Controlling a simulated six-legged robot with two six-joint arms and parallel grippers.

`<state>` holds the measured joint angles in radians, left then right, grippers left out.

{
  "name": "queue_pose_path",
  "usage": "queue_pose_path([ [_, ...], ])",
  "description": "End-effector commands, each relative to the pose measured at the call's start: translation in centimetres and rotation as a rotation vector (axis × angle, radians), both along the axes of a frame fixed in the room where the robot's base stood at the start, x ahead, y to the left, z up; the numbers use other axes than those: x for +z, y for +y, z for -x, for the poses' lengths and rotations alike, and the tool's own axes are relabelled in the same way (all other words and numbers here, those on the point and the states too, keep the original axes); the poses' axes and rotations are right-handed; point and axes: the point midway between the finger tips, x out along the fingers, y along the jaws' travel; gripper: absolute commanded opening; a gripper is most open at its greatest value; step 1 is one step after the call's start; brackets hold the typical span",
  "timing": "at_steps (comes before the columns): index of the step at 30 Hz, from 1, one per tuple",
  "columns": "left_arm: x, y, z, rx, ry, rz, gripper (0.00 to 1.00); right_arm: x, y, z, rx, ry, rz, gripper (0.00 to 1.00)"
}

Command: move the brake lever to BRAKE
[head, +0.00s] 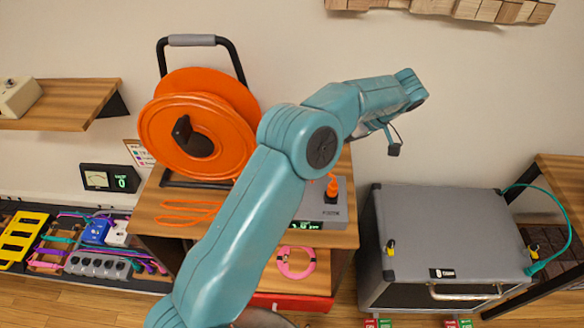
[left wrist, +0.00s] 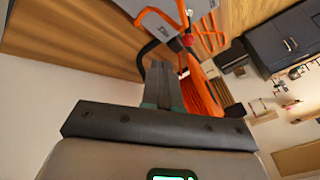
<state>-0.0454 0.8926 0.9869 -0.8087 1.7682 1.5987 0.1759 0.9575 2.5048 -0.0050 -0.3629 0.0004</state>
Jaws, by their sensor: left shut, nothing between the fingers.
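A large orange cable reel (head: 188,120) with a black hub piece (head: 190,138) stands in a black frame on a wooden cabinet. Its orange side also shows in the left wrist view (left wrist: 205,95). A small red knob (left wrist: 187,40) shows just beyond my fingers in the left wrist view; I cannot tell whether it belongs to the brake lever. No BRAKE marking is readable. My left gripper (left wrist: 161,70) is shut and empty, its dark fingers together close to the reel and black frame. In the head view my left arm hides part of the cabinet top, and its fingertips cannot be made out.
A grey box (head: 330,205) with an orange plug (head: 332,187) stands right of the reel, partly behind my arm. Loose orange cable (head: 190,212) lies before the reel. A pink coil (head: 296,262) is lower down. A grey case (head: 450,235) stands right, a wooden shelf (head: 70,95) left.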

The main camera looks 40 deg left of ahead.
Motion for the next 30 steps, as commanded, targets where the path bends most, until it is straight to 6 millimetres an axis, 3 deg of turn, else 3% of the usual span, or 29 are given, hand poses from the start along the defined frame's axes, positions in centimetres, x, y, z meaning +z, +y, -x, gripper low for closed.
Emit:
queue_pose_path([
  [8, -0.6, 0.3, 0.2, -0.001, 0.002, 0.000, 0.00, 0.1, 0.0, 0.0, 0.000, 0.000, 0.000, 0.00],
  [22, -8.0, 5.1, 3.9, 0.000, 0.005, 0.002, 0.00, 1.5, 0.0, 0.0, 0.000, 0.000, 0.000, 0.00],
  [30, -7.8, 5.8, 7.0, -0.001, 0.002, 0.001, 0.00, 2.7, 0.0, 0.0, 0.000, 0.000, 0.000, 0.00],
])
